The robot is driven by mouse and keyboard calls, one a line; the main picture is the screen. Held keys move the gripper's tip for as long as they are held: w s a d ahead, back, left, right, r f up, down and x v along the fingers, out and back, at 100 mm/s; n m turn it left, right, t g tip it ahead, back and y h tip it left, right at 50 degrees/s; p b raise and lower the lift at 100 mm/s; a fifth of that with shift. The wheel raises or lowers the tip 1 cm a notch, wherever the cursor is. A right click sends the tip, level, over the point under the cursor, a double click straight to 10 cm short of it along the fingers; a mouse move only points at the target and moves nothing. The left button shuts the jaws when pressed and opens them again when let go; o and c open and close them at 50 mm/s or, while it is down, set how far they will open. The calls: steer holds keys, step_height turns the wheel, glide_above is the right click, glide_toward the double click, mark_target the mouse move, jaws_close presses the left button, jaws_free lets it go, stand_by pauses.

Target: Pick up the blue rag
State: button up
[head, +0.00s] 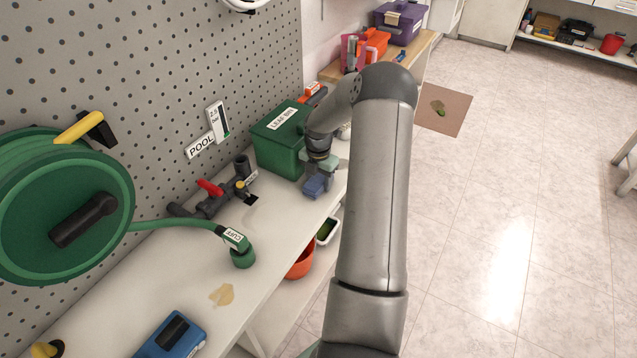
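My gripper (320,168) is at the front edge of the bench, just right of the green bin, pointing down. A small muted-blue thing (316,188), which looks like the blue rag, shows right at the fingertips. I cannot tell whether the fingers are closed on it or only beside it. My forearm hides part of the bench to the right of the gripper.
The green leaf bin (278,140) stands close left of my gripper. Grey pipework with a red valve handle (210,187), a green hose end (243,257) and a blue device (172,337) are on the bench (285,222). An orange bucket (301,262) is below.

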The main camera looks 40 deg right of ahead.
steer(key=c, duration=0.4)
steer(key=shift+c, duration=0.2)
steer(key=shift+r, duration=0.1)
